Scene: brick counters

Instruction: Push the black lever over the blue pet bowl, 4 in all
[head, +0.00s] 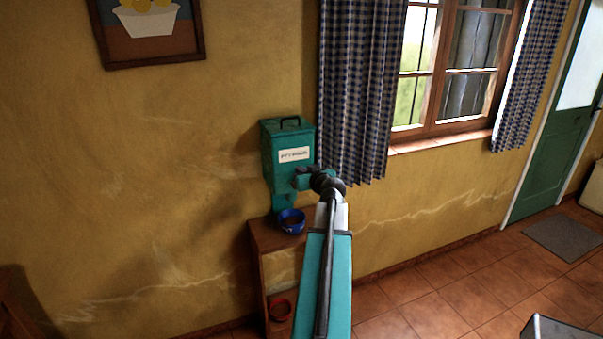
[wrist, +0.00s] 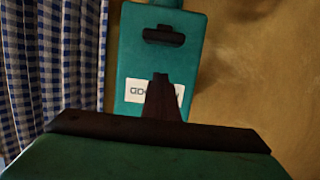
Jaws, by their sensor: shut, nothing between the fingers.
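A teal dispenser (head: 280,140) with a white label is on the yellow wall. The blue pet bowl (head: 291,229) stands under its spout on a wooden shelf unit; its inside looks brownish, but I cannot tell how full it is. The black lever (wrist: 163,36) shows on the dispenser's front in the wrist view, which is turned over, so it lies past the label (wrist: 140,91). In the head view my gripper hides the lever. My gripper (head: 297,180) is shut and empty in front of the dispenser. Its dark fingers (wrist: 160,82) overlap the label in the wrist view, apart from the lever in the picture.
A red bowl (head: 281,309) sits lower in the wooden shelf unit (head: 262,262). A checked curtain (head: 357,90) hangs close to the right of the dispenser, beside a window. The tiled floor (head: 440,290) to the right is mostly clear.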

